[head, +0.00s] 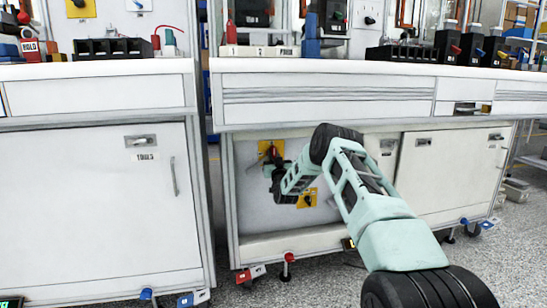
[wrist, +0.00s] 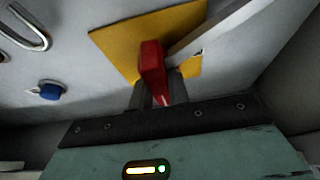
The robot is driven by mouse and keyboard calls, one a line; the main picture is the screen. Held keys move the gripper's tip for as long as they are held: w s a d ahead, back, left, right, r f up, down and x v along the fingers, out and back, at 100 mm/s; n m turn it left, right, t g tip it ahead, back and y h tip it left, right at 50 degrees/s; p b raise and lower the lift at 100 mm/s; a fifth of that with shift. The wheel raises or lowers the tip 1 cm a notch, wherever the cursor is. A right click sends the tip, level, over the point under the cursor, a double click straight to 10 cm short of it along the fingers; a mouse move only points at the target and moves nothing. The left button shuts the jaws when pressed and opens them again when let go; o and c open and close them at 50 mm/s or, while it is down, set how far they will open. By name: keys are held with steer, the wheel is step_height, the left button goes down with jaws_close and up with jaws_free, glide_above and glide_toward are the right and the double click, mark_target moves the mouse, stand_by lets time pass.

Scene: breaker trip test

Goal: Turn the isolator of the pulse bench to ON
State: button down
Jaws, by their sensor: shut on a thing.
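The isolator is a red handle (wrist: 152,62) with a white line near its tip, on a yellow plate (wrist: 115,42) in the wrist view. My gripper (wrist: 158,90) is shut on the handle, one grey finger on each side of its lower end. In the head view the yellow plate (head: 264,148) is on the grey panel under the right-hand bench, and my gripper (head: 270,170) is in front of it. My arm comes in from the lower right and hides part of the panel. I cannot read any ON or OFF marking.
A second yellow plate (head: 311,193) is lower right of the first, partly behind my arm. A blue knob (wrist: 48,90) and a metal loop (wrist: 28,28) are left of the isolator in the wrist view. The bench top (head: 300,68) overhangs the panel; cabinet doors (head: 455,175) are to the right.

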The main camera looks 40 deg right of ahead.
steer(key=shift+f, duration=0.1)
steer(key=c, duration=1.3)
jaws_free()
steer(key=shift+c, duration=0.2)
steer(key=p+v, duration=0.5)
steer(key=v, duration=1.2)
steer(key=shift+s+p, duration=0.25)
steer(key=shift+p, duration=0.05)
steer(key=shift+a, duration=0.1)
